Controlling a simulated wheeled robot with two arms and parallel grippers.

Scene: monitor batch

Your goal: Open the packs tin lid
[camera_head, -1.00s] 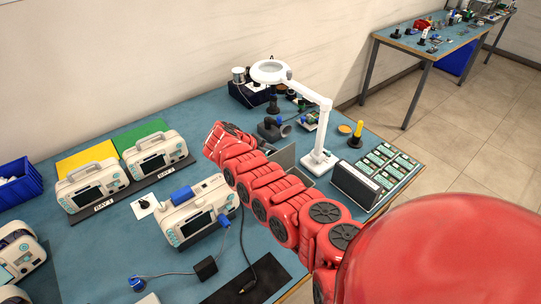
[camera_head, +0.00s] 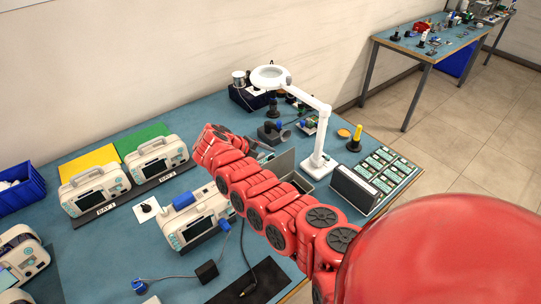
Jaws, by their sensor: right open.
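A grey metal tin (camera_head: 301,182) stands on the blue bench behind my right arm, beside the lamp base. Its grey lid (camera_head: 281,164) stands raised at the tin's left side. My red right arm crosses in front and hides part of the tin and lid. My right gripper (camera_head: 264,156) is open, at the far end of the arm, just left of the lid. It is small and partly hidden, and I cannot tell whether it touches the lid. My left gripper is out of view.
A white magnifier lamp (camera_head: 317,135) stands right of the tin, with a dark-fronted box (camera_head: 355,188) and a tray of green boards (camera_head: 387,166) beyond. Cables and a black mat (camera_head: 250,281) lie in front.

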